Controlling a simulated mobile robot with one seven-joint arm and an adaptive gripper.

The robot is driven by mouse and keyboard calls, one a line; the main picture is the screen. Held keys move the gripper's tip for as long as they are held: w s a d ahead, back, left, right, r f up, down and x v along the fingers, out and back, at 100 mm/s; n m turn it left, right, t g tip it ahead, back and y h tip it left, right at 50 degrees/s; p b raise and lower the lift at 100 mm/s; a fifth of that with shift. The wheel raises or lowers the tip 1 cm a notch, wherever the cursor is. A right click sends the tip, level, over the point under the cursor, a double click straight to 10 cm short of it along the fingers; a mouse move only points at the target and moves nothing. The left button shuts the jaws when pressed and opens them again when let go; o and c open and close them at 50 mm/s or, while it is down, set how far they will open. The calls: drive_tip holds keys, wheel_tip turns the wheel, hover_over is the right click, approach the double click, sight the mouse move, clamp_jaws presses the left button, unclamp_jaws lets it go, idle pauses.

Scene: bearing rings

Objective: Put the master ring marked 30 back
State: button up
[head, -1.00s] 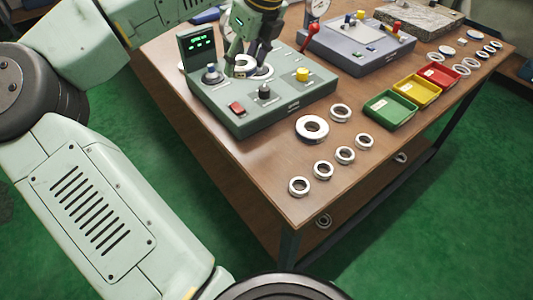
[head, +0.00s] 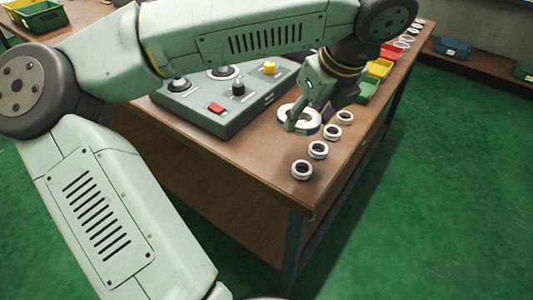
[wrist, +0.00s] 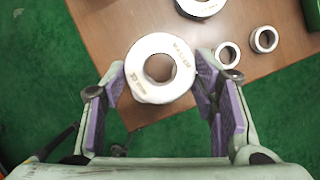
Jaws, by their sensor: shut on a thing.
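The master ring (wrist: 143,93) is a thick pale metal ring with "MASTER" lettered on its face; its number is too small to read surely. In the wrist view it sits between the purple pads of my gripper (wrist: 162,80), which is shut on it. It is held above the table, near the corner. In the head view my gripper (head: 308,122) is over the front part of the table, right of the grey gauge unit (head: 225,118). A big white ring shows at the fingers there; I cannot tell how much of it is the held one.
Another large ring (wrist: 203,6) is cut off at the top of the wrist view. Several small rings (head: 301,170) stand in a row along the table's right edge. Red, yellow and green bins (head: 368,89) lie beyond my gripper. The table corner (head: 305,212) is bare.

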drive_tip(key=s+d+f, duration=0.1)
drive_tip(key=s, duration=0.1)
drive_tip(key=s+d+f+m+b, duration=0.1)
drive_tip(key=d, duration=0.1)
drive_tip(key=s+d+f+m, duration=0.1)
drive_tip(key=s+d, duration=0.1)
drive_tip(key=shift+s+d+f+h, duration=0.1)
drive_tip(key=shift+s+f+h, duration=0.1)
drive_tip(key=shift+s+h, duration=0.1)
drive_tip(key=shift+s, duration=0.1)
drive_tip(key=p, duration=0.4)
approach(267, 143)
drive_tip(key=shift+x, duration=1.15)
drive_tip(key=p+x, duration=0.1)
drive_tip(key=x, duration=0.2)
drive_tip(key=shift+f, duration=0.15)
drive_tip(key=shift+f+t, duration=0.25)
drive_tip(key=shift+t, duration=0.05)
drive_tip(key=shift+f+b, duration=0.2)
drive_tip(key=shift+b, duration=0.1)
drive_tip(key=o, duration=1.7)
